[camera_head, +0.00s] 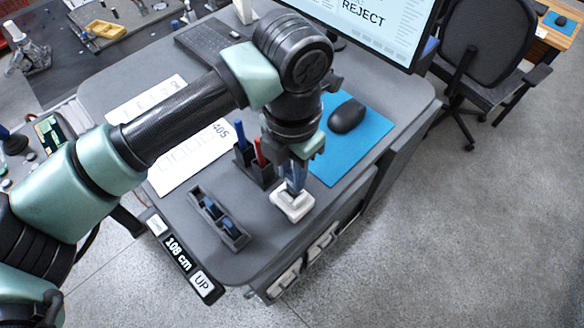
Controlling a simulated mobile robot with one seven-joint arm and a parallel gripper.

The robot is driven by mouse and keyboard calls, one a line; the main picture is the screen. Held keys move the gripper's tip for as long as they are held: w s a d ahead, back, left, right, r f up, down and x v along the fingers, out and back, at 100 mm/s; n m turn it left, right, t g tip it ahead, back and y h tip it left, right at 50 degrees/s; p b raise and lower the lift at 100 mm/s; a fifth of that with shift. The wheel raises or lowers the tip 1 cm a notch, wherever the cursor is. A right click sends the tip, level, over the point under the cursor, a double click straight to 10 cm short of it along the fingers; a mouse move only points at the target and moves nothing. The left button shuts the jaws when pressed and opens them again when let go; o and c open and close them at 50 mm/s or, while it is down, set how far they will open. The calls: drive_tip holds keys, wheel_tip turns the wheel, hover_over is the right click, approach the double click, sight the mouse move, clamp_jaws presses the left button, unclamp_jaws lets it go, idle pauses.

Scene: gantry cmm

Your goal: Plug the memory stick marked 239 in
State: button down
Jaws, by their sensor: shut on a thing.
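My gripper (296,178) points down over the front right of the grey desk, right above a small white block (291,206). It is shut on a small bluish thing, probably a memory stick, mostly hidden by the fingers. I cannot read a number on it, nor tell whether it touches or sits in the white block. A dark rack (219,217) lies to the left of the block and holds dark blue pieces, likely other memory sticks. Their marks are too small to read.
A dark pen holder (254,169) with a blue and a red pen stands close behind my gripper. A black mouse (347,116) lies on a blue mat (352,152) to the right. Papers (188,160), a keyboard (212,45) and a monitor (372,28) are farther back. The desk's front edge is near.

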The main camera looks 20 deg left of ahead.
drive_tip(key=shift+f+b, duration=0.9)
drive_tip(key=shift+f, duration=0.1)
drive_tip(key=c, duration=0.6)
unclamp_jaws()
drive_tip(key=shift+r, duration=0.15)
